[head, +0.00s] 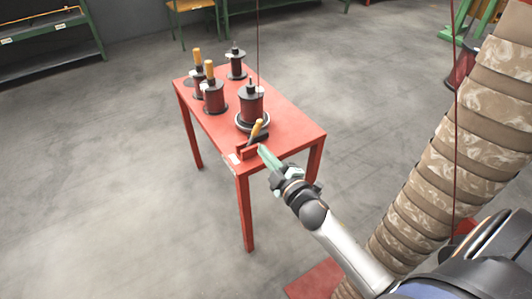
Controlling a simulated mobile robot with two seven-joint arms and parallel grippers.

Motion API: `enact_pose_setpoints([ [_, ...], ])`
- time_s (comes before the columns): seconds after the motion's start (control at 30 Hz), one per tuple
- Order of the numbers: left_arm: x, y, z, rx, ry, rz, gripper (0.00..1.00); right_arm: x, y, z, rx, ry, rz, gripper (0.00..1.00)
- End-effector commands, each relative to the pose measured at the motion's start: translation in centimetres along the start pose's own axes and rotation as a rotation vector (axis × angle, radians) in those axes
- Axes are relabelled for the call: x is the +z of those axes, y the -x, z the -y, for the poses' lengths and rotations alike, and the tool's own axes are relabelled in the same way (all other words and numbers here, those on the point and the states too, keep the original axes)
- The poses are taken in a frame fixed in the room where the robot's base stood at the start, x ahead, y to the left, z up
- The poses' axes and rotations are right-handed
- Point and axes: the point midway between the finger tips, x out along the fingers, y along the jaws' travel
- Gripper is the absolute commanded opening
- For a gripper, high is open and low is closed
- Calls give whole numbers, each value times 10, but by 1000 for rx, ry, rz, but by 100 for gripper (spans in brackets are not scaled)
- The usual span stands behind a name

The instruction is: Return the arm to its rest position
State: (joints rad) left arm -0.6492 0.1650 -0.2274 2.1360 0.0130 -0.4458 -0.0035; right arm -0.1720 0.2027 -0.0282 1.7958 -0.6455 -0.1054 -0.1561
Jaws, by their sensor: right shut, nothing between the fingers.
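My right gripper (266,155) shows in the head view with its arm coming in from the lower right. Its pale green fingers are shut with nothing between them. The fingertips are at the near corner of the red table (295,133), by a small red holder (243,153) at the edge. A tool with a wooden handle (257,128) lies or stands just beyond the fingertips. Whether the fingers touch anything there I cannot tell. My left gripper is not in view.
A dark red coil (250,105) stands on a round base just behind the tool. Several more coils, such as one with a wooden-coloured top (213,97), stand farther back. A thin cord (258,45) hangs above. Green shelving (50,40) is at the far left. Open floor surrounds the table.

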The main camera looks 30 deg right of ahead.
Motion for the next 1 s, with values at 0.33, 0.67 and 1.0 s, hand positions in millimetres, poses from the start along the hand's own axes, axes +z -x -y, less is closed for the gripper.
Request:
enact_pose_setpoints([
  [0.33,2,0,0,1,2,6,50,0,2,0,1,1,-1,0],
  [0.67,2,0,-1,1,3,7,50,0,8,7,-17,-32,7,0],
  [1.0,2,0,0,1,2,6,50,-22,123,119,-347,-629,215,0],
])
